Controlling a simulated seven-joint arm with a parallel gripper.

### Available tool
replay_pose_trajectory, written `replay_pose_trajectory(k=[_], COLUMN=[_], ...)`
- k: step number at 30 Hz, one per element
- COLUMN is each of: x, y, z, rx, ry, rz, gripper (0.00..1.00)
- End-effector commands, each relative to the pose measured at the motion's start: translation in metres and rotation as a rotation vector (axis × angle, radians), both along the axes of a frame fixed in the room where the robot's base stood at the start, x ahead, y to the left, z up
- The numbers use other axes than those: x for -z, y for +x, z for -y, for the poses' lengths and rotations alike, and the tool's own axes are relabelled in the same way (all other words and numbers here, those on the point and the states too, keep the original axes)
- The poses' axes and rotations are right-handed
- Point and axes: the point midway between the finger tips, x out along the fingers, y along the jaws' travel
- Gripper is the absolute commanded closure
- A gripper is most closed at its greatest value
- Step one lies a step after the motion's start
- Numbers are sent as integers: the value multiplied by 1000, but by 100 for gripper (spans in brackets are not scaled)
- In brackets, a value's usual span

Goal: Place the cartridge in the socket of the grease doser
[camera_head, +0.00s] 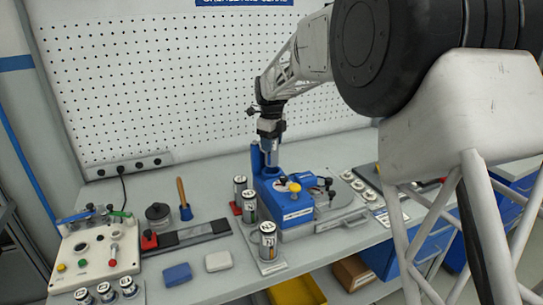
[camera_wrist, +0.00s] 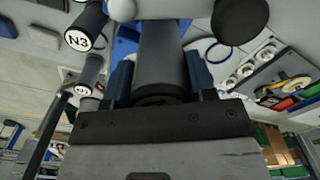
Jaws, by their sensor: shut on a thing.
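The grease doser (camera_head: 290,210) is the blue machine on the bench, with a yellow knob on top. My gripper (camera_head: 270,138) is above the rear of the doser, pointing down. In the wrist view my gripper (camera_wrist: 161,80) is shut on a dark grey cylindrical cartridge (camera_wrist: 160,45), one finger on each side. In the head view the held cartridge is small and partly hidden at the fingers. I cannot tell whether its lower end touches the doser. The socket is not clearly visible.
Labelled canisters stand left of and before the doser, including a front one (camera_head: 267,240); one marked N3 (camera_wrist: 82,28) shows in the wrist view. A control box (camera_head: 95,250) is at left. Blue and white blocks lie on the front bench. A pegboard (camera_head: 180,80) stands behind.

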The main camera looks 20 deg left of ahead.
Motion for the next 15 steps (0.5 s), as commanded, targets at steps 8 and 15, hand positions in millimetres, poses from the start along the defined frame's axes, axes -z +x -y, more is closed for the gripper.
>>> replay_pose_trajectory(k=[8,15], x=[22,47], y=[0,0], z=[0,0], rx=[0,0], ry=[-1,-1], rz=[-1,-1], gripper=[79,79])
